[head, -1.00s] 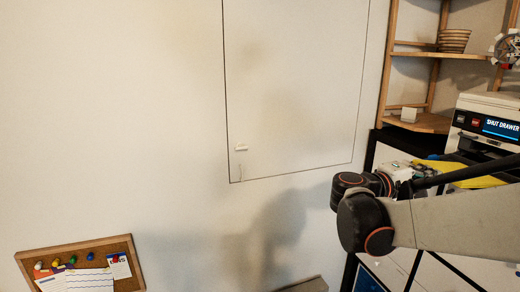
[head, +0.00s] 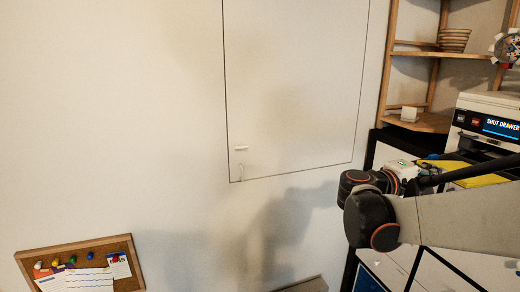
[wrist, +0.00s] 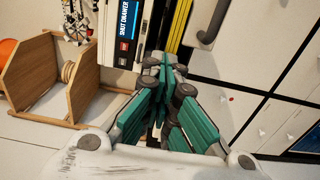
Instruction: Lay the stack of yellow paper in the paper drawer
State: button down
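The yellow paper (head: 482,179) shows behind my arm in the head view, as a flat bright strip low in front of the printer (head: 488,112). In the wrist view the yellow paper (wrist: 180,22) is a narrow band with dark lines, running beside the printer down to my fingertips. My gripper (wrist: 165,72) has teal fingers with the tips drawn together at the near end of this band. I see no clear gap between the tips, and cannot tell whether any paper is between them. The printer's screen reads "SHUT DRAWER". The paper drawer cannot be made out clearly behind my arm.
A wooden shelf (head: 428,54) with stacked bowls (head: 453,40) stands left of the printer. White cabinet fronts with dark edges (wrist: 262,98) lie below it. A cork board (head: 120,248) is at lower left.

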jog(key=shift+x, duration=0.95)
jog(key=shift+a, duration=0.1)
jog(key=v, duration=0.6)
jog(key=shift+s+a, duration=0.2)
jog(key=shift+a, duration=0.15)
dwell(0.5)
